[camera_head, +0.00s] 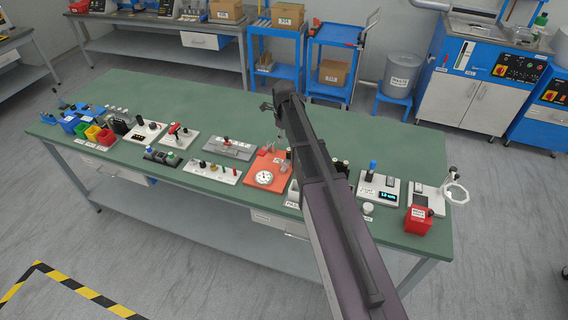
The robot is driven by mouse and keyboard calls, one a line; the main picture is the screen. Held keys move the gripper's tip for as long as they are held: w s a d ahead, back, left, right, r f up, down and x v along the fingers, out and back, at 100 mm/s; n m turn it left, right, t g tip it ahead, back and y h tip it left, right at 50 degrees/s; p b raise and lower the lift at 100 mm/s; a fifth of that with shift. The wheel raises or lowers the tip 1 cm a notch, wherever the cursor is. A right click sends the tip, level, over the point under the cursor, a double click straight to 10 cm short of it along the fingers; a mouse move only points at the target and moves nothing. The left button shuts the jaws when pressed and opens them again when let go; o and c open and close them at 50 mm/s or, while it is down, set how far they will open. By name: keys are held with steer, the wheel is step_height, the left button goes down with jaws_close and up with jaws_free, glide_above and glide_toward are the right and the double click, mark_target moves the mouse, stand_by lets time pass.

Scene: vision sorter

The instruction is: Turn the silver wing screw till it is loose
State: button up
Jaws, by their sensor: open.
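My arm reaches over the green bench from the front. I cannot make out the silver wing screw for certain. A grey fixture plate (240,152) with small dark and red parts lies left of my arm. A white panel (213,171) with several small knobs lies in front of it. An orange-red base (255,182) with a round white dial (264,177) sits beside my arm. My arm hides part of the bench behind it.
The green bench top (205,100) is clear along its back. Colored bins (105,137) stand at the left end. Blue carts (335,34) stand behind.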

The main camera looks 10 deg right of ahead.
mark_target(284, 163)
steer(key=shift+f+b, duration=6.65)
steer(key=shift+f, duration=0.1)
jaws_close()
